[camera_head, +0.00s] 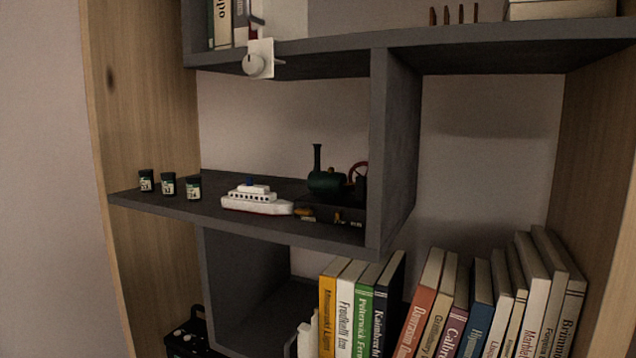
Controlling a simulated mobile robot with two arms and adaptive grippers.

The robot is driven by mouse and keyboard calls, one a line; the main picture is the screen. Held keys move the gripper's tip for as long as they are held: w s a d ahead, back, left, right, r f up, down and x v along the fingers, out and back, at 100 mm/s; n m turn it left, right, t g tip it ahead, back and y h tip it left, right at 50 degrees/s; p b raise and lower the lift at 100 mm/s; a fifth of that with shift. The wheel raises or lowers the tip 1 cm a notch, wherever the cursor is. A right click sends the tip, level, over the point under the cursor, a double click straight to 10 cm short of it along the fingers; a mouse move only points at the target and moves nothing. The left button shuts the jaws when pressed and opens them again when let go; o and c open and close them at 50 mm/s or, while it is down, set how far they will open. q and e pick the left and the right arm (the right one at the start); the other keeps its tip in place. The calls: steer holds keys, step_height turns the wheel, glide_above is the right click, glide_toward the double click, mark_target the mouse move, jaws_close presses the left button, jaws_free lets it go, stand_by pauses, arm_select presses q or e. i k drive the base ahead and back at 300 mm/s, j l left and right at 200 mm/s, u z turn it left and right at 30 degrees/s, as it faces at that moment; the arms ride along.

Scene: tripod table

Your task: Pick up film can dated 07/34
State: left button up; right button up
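Three small dark green film cans with pale labels stand upright in a row at the left end of the grey middle shelf (160,202). They are the left can (146,181), the middle can (168,184) and the right can (194,188). Small gaps separate them. The print on their labels is too small to read, so I cannot tell which one is dated 07/34. Neither of my grippers is in view.
A white and red toy ship (256,199) stands right of the cans. A dark green toy steam engine (325,182) is further right by the upright panel (392,150). Books (345,308) fill the lower shelf. A white fitting (259,60) hangs at the upper shelf edge.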

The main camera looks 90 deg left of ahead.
mark_target(193, 182)
steer(key=u, duration=3.4)
